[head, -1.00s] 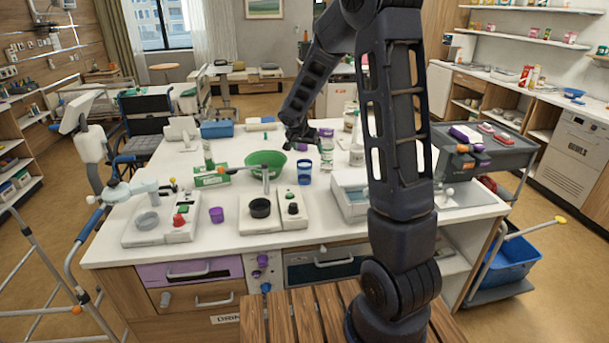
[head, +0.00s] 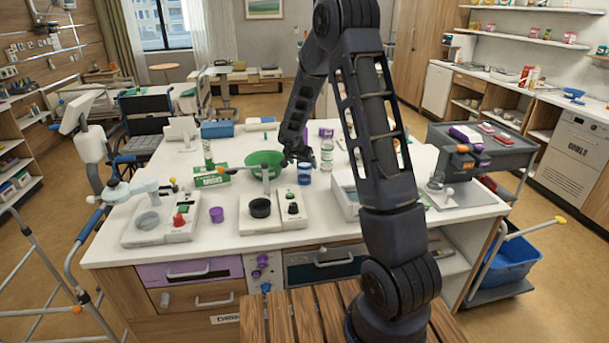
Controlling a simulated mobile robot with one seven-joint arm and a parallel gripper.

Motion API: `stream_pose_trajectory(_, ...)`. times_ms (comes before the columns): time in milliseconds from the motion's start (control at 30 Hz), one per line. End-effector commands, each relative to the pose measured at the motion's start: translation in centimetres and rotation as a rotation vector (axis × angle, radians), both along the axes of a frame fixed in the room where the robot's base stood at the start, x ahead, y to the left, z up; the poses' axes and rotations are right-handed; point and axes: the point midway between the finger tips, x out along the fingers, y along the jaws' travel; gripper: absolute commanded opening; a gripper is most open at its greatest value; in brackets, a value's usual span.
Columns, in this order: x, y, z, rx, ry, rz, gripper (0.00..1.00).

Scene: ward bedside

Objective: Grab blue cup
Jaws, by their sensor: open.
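The blue cup (head: 305,174) stands upright on the white counter, just right of the green bowl (head: 265,160). My gripper (head: 299,160) is open and points down at the cup's rim, close above it or just behind it. Its fingers overlap the cup's top edge in the picture, so I cannot tell whether they touch it. The cup's lower body shows clearly.
A clear bottle (head: 327,156) stands close right of the cup. A device with a black dish (head: 260,208) is in front, and a purple cup (head: 217,214) is further left.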

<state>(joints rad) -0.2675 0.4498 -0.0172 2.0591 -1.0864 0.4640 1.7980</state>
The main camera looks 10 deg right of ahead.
Motion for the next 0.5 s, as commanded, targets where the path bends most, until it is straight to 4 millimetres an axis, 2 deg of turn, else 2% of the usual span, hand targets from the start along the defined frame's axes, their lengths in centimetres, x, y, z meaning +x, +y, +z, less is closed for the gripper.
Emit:
stream_pose_trajectory(233,1.4,-1.3,-2.8,-0.001,0.002,0.001,0.87)
stream_pose_trajectory(500,1.9,-1.6,-3.6,-0.001,0.001,0.002,0.87)
